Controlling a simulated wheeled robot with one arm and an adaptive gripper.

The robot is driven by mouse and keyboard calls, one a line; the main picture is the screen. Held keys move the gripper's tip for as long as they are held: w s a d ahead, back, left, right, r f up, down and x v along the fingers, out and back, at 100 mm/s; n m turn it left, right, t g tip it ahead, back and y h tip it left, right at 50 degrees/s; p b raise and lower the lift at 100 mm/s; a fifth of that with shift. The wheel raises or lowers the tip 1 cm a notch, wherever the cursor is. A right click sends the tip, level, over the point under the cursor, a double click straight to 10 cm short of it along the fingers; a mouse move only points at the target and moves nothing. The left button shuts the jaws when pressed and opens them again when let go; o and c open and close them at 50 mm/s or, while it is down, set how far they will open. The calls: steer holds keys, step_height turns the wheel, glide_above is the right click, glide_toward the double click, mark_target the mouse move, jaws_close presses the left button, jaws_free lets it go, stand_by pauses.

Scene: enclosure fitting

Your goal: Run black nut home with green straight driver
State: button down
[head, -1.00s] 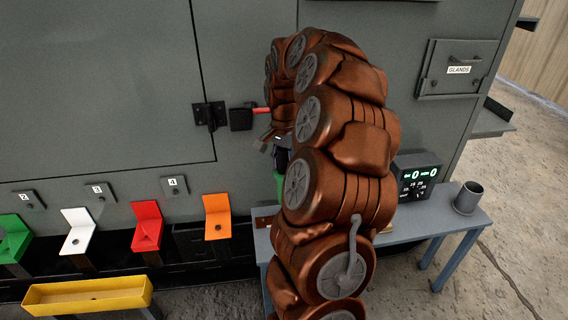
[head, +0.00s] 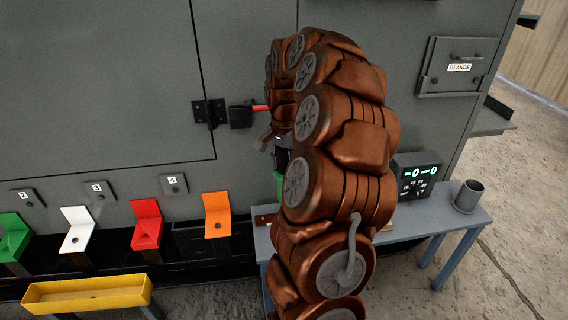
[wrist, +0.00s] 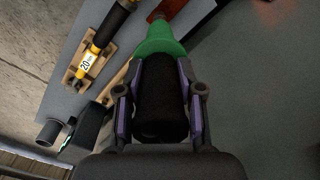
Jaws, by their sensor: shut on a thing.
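The green straight driver, with a green collar (wrist: 160,38) and a black body, is between the fingers of my gripper (wrist: 161,78) in the wrist view. The gripper is shut on the black body, and the green end points away from the wrist. In the head view my gripper (head: 282,150) is mostly hidden behind my arm, and a bit of the driver's green (head: 279,184) shows below it, above the bench. I cannot make out the black nut in either view.
The blue-grey bench (head: 455,221) carries a display box (head: 415,174) and a grey cup (head: 468,196). A yellow-and-black tool marked 20 (wrist: 92,50) lies on a wooden rest. The grey cabinet wall stands behind; coloured holders (head: 147,224) and a yellow tray (head: 88,294) are left.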

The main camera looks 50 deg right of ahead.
steer(key=shift+f+b, duration=0.35)
steer(key=shift+f, duration=0.1)
stand_by(1.2)
steer(key=shift+r, duration=0.15)
stand_by(0.9)
steer(key=shift+r+p, duration=0.95)
steer(key=shift+r, duration=2.1)
